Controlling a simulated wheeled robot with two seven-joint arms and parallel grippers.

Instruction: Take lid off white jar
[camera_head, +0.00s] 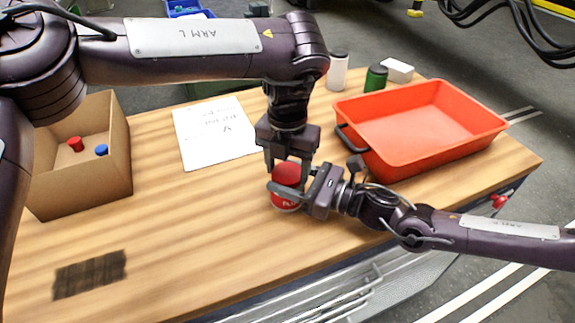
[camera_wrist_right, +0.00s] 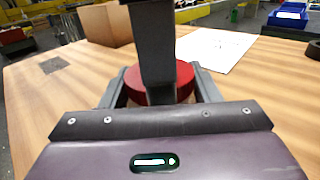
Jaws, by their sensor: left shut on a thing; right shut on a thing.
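The white jar (camera_head: 338,72) stands upright at the back of the table with a dark lid on top, and neither gripper is near it. A red jar (camera_head: 288,203) with white lettering stands at the table's middle. My left gripper (camera_head: 287,172) reaches down from above and is shut on the red jar's top, its red lid (camera_head: 287,174). My right gripper (camera_head: 290,194) comes from the right and is shut around the red jar's body. In the right wrist view, a dark finger of my left gripper hides part of the red lid (camera_wrist_right: 182,82).
A green jar (camera_head: 376,78) and a white box (camera_head: 397,70) stand beside the white jar. An orange tray (camera_head: 425,120) is at right. A cardboard box (camera_head: 108,175) at left holds a red and a blue piece. Paper (camera_head: 215,132) lies at back; the front left is mostly clear.

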